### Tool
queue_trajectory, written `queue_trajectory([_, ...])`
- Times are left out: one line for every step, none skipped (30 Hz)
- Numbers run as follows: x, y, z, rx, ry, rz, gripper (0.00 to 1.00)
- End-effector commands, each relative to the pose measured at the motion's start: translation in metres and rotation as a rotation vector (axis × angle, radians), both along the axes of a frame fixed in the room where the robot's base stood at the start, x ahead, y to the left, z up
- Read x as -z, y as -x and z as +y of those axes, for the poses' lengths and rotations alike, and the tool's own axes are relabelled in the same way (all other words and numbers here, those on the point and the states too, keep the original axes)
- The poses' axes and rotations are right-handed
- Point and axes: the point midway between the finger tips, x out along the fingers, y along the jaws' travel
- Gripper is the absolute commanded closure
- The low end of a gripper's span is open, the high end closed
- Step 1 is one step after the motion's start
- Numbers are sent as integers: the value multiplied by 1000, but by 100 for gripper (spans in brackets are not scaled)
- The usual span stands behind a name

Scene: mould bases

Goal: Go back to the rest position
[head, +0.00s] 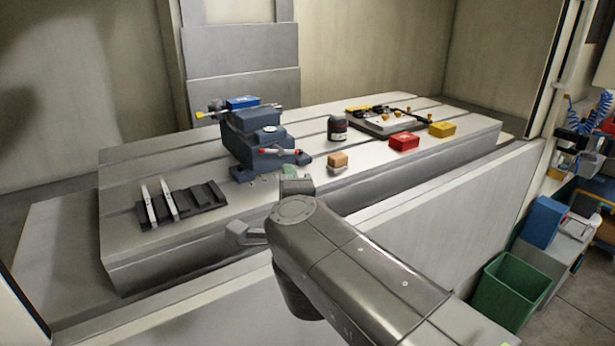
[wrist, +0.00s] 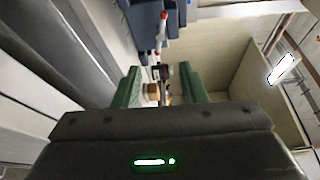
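My gripper (wrist: 160,72) shows in the wrist view with its two green fingers wide apart. Nothing is seen gripped between them. The orange-brown block (wrist: 153,89) and the dark bottle (wrist: 164,72) appear in the gap, beyond the fingers. In the head view my arm reaches in from the lower right, and my gripper (head: 290,172) is mostly hidden behind its end, with a bit of green showing. It appears in front of the blue-grey vise (head: 256,140) and left of the orange-brown block (head: 338,160).
The slotted machine table (head: 130,240) bears a dark rack (head: 205,196) with two light bars, the dark bottle (head: 337,129), a red box (head: 404,141), a yellow box (head: 442,129) and a grey plate (head: 385,122). A low wall (head: 440,190) runs in front. A green bin (head: 510,290) stands right.

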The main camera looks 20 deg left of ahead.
Motion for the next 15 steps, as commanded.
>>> queue_trajectory([0,0,0,0,0,0,62])
queue_trajectory([0,0,0,0,0,0,62])
queue_trajectory([0,0,0,0,0,0,62])
queue_trajectory([0,0,0,0,0,0,62])
queue_trajectory([0,0,0,0,0,0,62])
queue_trajectory([0,-1,0,0,0,0,62])
queue_trajectory([0,-1,1,0,1,0,62])
queue_trajectory([1,-2,1,0,1,0,62])
queue_trajectory([1,-3,2,1,2,-1,62])
queue_trajectory([1,-5,2,1,2,-1,62])
queue_trajectory([2,-7,3,1,3,-1,62])
queue_trajectory([2,-10,5,2,2,-1,62])
queue_trajectory([3,-13,6,2,1,0,62])
queue_trajectory([3,-16,8,2,1,1,62])
queue_trajectory([4,-21,10,2,2,0,62])
